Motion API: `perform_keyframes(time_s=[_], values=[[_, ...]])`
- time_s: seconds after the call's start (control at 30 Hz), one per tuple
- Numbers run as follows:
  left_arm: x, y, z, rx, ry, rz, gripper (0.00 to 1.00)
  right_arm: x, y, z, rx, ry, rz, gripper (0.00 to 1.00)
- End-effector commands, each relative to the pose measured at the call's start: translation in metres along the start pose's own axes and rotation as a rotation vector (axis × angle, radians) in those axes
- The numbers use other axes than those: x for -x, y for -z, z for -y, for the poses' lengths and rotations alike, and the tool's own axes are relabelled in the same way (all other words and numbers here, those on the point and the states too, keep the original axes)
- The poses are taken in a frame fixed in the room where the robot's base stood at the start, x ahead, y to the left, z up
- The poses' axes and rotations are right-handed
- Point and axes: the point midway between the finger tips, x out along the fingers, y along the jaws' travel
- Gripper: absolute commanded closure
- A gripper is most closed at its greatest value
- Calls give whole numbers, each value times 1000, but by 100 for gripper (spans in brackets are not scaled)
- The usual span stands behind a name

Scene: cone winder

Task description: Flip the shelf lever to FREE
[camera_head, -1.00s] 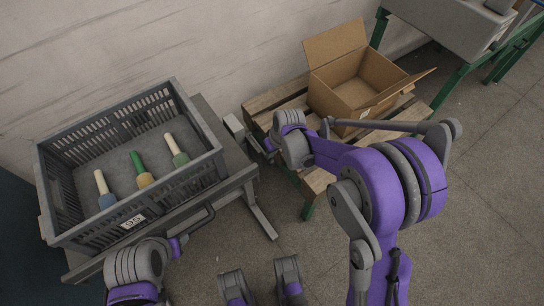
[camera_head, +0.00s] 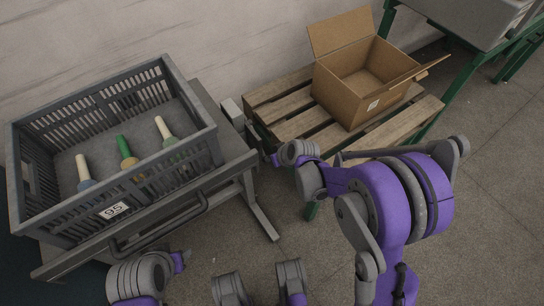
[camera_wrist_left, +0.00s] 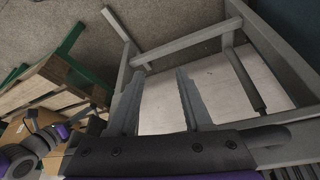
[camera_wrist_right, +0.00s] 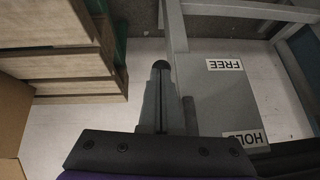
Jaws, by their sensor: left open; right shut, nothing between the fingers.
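A grey plate (camera_wrist_right: 215,100) on the stand's side shows in the right wrist view, with a FREE label (camera_wrist_right: 225,65) toward its far end and a HOLD label (camera_wrist_right: 245,138) nearer; both read upside down. The fingers hide the rest of the lever. My left gripper (camera_wrist_left: 157,82) is open and empty, beside the stand's frame.
A grey crate (camera_head: 115,212) holding several yarn cones sits on the stand (camera_head: 225,165). A cardboard box (camera_head: 345,100) stands on a wooden pallet (camera_head: 285,128) right of the stand. A green-legged machine (camera_head: 470,20) is at the upper right. Floor is open at the lower right.

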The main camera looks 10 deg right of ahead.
Motion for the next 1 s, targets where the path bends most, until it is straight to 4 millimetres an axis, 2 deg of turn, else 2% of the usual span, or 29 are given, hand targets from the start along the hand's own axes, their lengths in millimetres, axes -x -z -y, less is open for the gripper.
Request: perform_keyframes(time_s=[0.1,0.4,0.7,1.0], values=[[-11,-2,0,0,0,3,50,-17,-2,-2,1,0,1,100],[-22,-5,0,0,0,5,50,-41,1,-3,1,1,1,100],[-26,-6,0,0,0,5,50,-50,4,-3,0,1,1,100],[-26,-6,0,0,0,5,50,-51,4,-3,0,1,1,100]])
